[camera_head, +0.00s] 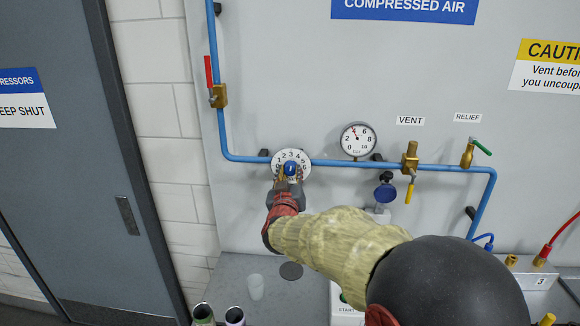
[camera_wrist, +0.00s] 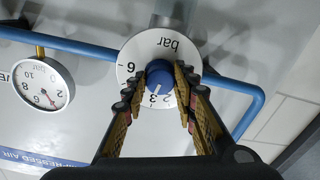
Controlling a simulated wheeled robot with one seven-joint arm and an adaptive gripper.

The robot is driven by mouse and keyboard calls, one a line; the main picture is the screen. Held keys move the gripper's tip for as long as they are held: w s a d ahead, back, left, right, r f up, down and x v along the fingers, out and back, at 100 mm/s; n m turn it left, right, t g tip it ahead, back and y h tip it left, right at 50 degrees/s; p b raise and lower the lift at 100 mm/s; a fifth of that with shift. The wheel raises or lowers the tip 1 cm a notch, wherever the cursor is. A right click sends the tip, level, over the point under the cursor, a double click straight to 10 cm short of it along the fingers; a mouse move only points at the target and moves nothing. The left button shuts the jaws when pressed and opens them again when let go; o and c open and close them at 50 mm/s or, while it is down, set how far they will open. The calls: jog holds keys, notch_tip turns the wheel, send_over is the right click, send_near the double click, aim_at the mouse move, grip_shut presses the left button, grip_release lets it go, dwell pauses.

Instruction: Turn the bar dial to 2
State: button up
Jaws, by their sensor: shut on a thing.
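The bar dial (camera_head: 303,157) is a round white plate with black numbers on the blue pipe. It also shows in the wrist view, upside down (camera_wrist: 137,52). Its blue knob (camera_wrist: 159,74) sits in the middle, with a white pointer mark that appears directed near the 3. My gripper (camera_head: 288,180) is at the dial, and its two fingers (camera_wrist: 162,88) are shut on the knob from both sides. The fingers and knob hide part of the number ring.
A pressure gauge (camera_head: 357,139) is on the pipe (camera_head: 335,163) to the right of the dial. Further right are the brass vent valve (camera_head: 410,160) and the relief valve (camera_head: 467,155). A red-handled valve (camera_head: 217,95) is at upper left. A translucent cup (camera_head: 256,287) stands on the counter below.

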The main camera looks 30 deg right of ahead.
jog(key=n+p, duration=0.4)
jog(key=shift+r+n, duration=0.15)
jog(key=shift+n, duration=0.15)
jog(key=shift+n+p, duration=1.2)
jog(key=shift+n, duration=0.3)
jog(key=o, duration=1.1)
jog(key=shift+o, duration=0.2)
jog(key=v, duration=1.2)
